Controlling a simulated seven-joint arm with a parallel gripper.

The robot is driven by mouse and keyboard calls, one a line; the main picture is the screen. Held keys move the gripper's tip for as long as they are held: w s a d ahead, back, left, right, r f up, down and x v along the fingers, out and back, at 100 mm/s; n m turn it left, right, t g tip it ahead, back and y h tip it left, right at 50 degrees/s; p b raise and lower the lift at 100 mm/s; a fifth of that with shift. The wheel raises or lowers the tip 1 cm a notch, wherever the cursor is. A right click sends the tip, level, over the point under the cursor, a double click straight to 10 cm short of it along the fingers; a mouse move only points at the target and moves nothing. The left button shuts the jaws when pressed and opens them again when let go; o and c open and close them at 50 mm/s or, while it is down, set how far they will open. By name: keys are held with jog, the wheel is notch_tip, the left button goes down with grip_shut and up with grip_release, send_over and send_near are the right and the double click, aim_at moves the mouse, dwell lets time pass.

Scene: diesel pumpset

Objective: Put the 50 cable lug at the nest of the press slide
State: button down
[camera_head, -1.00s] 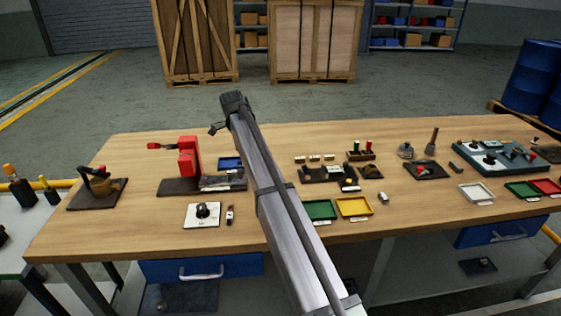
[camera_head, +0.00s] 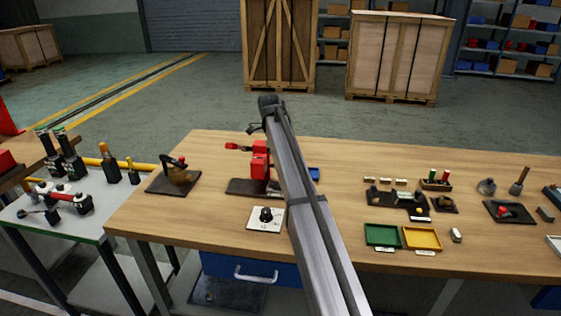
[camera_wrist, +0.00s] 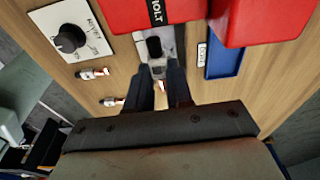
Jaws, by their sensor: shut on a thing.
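The red press (camera_head: 260,162) stands on a dark base plate at the back left of the bench; its red body also fills the top of the wrist view (camera_wrist: 170,12). Below it in the wrist view is the grey metal press slide with a black knob (camera_wrist: 154,46). My gripper (camera_wrist: 160,84) is close in front of the slide, shut on a small piece, apparently the cable lug, mostly hidden between the dark fingers. Its size mark cannot be read. In the head view my arm hides the gripper. Two other small lugs (camera_wrist: 92,73) (camera_wrist: 112,101) lie left of the fingers.
A white dial plate with a black knob (camera_head: 265,215) lies in front of the press. A blue tray (camera_wrist: 225,58) is right of the slide. Green (camera_head: 382,235) and yellow (camera_head: 422,239) trays lie further right. Bare wood lies between the dial plate and the left edge.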

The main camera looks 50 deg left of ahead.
aim_at(279, 186)
jog(key=shift+f, duration=0.1)
jog(key=shift+f, duration=3.55)
jog(key=shift+f, duration=0.35)
jog(key=c, duration=0.9)
grip_release()
jog(key=shift+c, duration=0.2)
jog(key=shift+r, duration=3.5)
